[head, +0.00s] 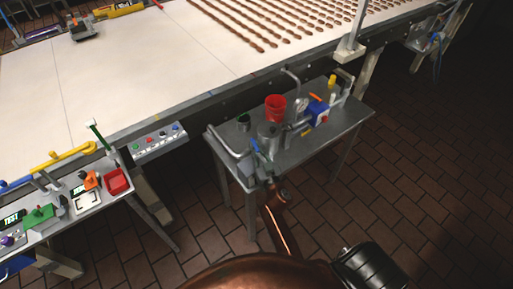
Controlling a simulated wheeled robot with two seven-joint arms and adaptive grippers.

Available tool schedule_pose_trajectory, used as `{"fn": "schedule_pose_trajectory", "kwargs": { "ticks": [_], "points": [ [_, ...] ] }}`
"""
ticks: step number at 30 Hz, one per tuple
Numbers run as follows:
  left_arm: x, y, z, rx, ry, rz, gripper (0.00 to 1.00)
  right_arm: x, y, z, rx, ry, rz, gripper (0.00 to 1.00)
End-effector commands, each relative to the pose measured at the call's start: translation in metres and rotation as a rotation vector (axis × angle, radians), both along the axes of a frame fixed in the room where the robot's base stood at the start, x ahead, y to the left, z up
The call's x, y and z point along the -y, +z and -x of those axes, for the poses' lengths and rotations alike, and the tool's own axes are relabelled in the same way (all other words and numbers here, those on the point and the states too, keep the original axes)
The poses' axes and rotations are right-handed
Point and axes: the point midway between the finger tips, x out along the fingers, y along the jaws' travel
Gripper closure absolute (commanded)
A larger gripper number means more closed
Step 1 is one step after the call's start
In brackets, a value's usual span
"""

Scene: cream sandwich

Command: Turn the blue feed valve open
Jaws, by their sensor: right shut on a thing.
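A small steel table (318,139) stands beside the conveyor. At its near left corner is the blue handle of the feed valve (255,146), small and partly hidden by my gripper. My right gripper (262,163) reaches up from below to this corner and is shut on the blue handle. The fingers are small and dark here, so the exact contact and the handle's angle are hard to tell. My left gripper is not in view.
A panel of buttons (159,140) and a left bench with a red tray (117,181) stand nearby. Tiled floor is free at right.

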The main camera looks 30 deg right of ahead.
Motion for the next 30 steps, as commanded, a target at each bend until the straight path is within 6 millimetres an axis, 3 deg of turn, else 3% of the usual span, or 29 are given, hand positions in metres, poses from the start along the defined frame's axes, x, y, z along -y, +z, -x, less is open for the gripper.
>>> {"fn": "schedule_pose_trajectory", "kwargs": {
  "ticks": [2,3,11,22,30],
  "points": [
    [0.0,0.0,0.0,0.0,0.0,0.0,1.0,-0.001,0.001,0.0,0.002,0.002,0.0,1.0],
    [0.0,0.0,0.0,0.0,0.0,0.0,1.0,-0.001,0.001,0.0,0.002,0.002,0.0,0.87],
    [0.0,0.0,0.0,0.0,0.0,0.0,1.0,0.0,0.0,0.0,0.001,0.001,0.0,0.7],
    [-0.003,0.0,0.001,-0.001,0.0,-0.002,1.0,0.001,0.006,0.0,0.002,0.0,0.002,0.7],
    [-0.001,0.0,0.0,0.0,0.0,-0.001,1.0,0.0,0.047,0.0,0.005,0.004,0.006,0.7]
  ]
}}
